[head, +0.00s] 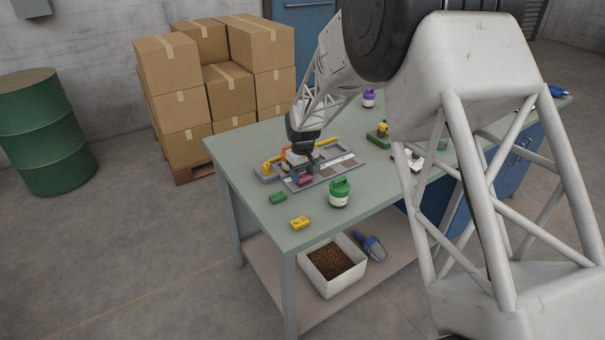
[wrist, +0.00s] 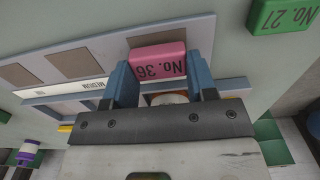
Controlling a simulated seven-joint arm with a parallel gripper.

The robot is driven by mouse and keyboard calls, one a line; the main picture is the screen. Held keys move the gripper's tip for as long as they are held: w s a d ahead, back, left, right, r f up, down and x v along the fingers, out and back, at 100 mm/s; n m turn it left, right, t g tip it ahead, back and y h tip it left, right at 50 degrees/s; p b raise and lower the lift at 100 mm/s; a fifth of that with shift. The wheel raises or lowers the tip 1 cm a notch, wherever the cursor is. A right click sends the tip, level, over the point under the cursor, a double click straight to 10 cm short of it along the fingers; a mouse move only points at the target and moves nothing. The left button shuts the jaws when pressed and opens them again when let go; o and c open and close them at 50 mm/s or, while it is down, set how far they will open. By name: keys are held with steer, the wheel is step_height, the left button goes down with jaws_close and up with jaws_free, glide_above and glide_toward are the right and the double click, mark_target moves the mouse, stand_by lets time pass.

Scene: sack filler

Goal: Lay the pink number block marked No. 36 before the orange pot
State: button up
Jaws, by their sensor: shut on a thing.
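The pink number block marked No. 36 (wrist: 158,60) is between the blue fingers of my gripper (wrist: 160,82) in the wrist view, its marking upside down. My gripper is shut on it, above or at the grey board (wrist: 205,50); I cannot tell whether the block touches it. A white and orange round thing (wrist: 168,98), probably the orange pot, shows partly behind the block in the wrist view. An orange part (head: 284,152) shows beside my gripper in the head view.
A green pot (head: 340,194) stands right of the board. A purple pot (head: 369,99) stands farther back.

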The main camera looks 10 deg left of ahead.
steer(key=shift+f, duration=0.35)
stand_by(1.1)
steer(key=o, duration=1.3)
steer(key=shift+r, duration=0.15)
steer(key=shift+r, duration=3.85)
